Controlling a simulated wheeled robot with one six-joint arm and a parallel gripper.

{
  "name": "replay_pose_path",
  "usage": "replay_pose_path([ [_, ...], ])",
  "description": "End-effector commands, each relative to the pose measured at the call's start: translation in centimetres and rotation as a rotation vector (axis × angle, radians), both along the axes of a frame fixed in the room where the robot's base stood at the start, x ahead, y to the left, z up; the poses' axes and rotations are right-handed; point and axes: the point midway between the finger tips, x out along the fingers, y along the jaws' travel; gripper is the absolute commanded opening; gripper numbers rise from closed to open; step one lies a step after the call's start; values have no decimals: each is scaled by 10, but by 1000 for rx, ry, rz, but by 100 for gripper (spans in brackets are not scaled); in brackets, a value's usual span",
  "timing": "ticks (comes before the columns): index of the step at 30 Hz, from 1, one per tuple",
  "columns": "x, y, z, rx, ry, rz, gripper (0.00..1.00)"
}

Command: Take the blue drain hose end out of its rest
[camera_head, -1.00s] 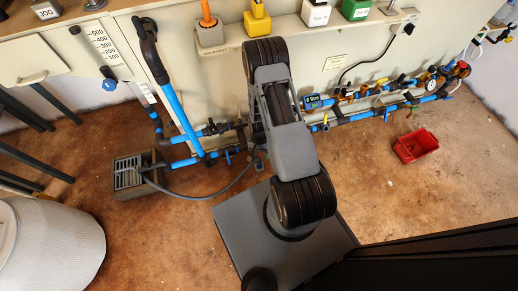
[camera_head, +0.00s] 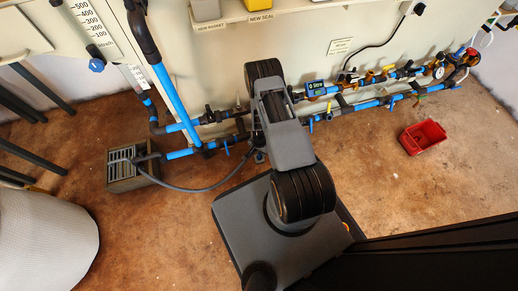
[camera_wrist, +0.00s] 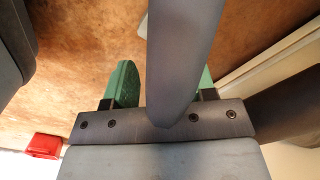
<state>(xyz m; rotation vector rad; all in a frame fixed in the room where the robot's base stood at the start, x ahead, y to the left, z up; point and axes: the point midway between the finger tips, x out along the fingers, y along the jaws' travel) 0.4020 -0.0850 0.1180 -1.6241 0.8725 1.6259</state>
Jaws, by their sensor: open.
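A dark grey hose (camera_head: 203,190) curves in the head view from the lower pipe line to the grated floor drain box (camera_head: 130,170). A short blue pipe piece (camera_head: 180,154) lies beside the box, by the hose's dark end; I cannot tell which part is the drain hose end or its rest. My gripper (camera_wrist: 163,82) shows in the wrist view with green fingers, open and apart. A large grey rounded shape lies between them and covers much of the view; I cannot tell whether it is my own arm. The gripper is hidden behind my arm in the head view.
Blue and dark pipes with valves (camera_head: 380,92) run along the wall. A red bin (camera_head: 423,136) sits on the floor at right; it also shows in the wrist view (camera_wrist: 43,146). A white round container (camera_head: 45,240) stands at lower left. A shelf (camera_head: 290,12) crosses the top.

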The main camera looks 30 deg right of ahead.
Motion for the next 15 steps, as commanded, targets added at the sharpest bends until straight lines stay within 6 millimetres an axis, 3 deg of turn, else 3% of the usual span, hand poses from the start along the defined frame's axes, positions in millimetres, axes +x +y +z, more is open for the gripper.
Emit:
replay_pose_path([
  [1, 0, 0, -11, 0, -1, 1, 51],
  [6, 0, 0, -25, 0, 0, 1, 51],
  [15, 1, 0, -31, 0, -1, 1, 51],
])
